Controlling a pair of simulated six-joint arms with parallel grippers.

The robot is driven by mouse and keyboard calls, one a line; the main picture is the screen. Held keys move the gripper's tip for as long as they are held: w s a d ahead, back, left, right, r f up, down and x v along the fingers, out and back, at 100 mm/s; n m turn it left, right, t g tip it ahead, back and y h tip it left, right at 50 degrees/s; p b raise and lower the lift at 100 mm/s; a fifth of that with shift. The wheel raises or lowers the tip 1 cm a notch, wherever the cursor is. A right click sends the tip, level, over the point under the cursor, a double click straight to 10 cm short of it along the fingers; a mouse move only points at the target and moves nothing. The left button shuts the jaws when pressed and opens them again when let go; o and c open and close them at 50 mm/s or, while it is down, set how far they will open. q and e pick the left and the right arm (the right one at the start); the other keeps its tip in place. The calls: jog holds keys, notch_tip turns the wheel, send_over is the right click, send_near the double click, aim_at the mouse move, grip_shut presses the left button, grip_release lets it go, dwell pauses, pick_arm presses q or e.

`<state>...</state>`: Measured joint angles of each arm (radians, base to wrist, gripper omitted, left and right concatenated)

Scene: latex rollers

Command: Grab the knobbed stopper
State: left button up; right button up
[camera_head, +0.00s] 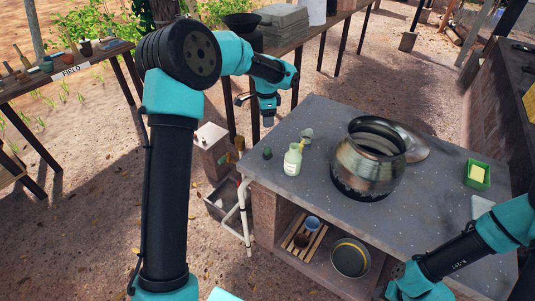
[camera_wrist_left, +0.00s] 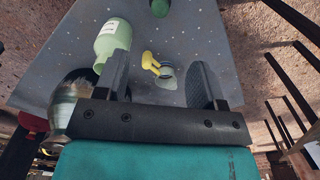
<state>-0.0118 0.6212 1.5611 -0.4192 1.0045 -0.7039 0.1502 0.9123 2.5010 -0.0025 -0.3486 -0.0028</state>
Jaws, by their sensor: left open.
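My left gripper (camera_head: 268,120) hangs over the back left of the grey table, fingers down. In the left wrist view its two fingers (camera_wrist_left: 165,85) are apart with nothing gripped. A small grey, clear-based piece with a yellow part (camera_wrist_left: 165,70) lies on the table in the gap between them, beyond the tips. It looks like the small pale piece (camera_head: 306,134) behind the bottle in the head view. I cannot tell for certain whether it is the knobbed stopper. A small dark green piece (camera_head: 267,153) sits near the table's left edge.
A pale green bottle (camera_head: 292,162) stands close by, also on the left in the wrist view (camera_wrist_left: 112,40). A large metal pot (camera_head: 368,160) stands mid-table. A green tray with a yellow block (camera_head: 477,175) is at the right. The table (camera_head: 310,185) is bare in front.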

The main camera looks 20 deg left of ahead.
pick_arm(q)
send_near(268, 148)
jog(key=f, duration=0.5)
jog(key=shift+s+a+f, duration=0.15)
jog(key=shift+s+a, duration=0.05)
jog(key=shift+f, duration=0.15)
jog(key=shift+w+d+f, duration=0.15)
jog(key=shift+f, duration=2.45)
jog(key=shift+c, duration=0.4)
jog(key=c, duration=0.9)
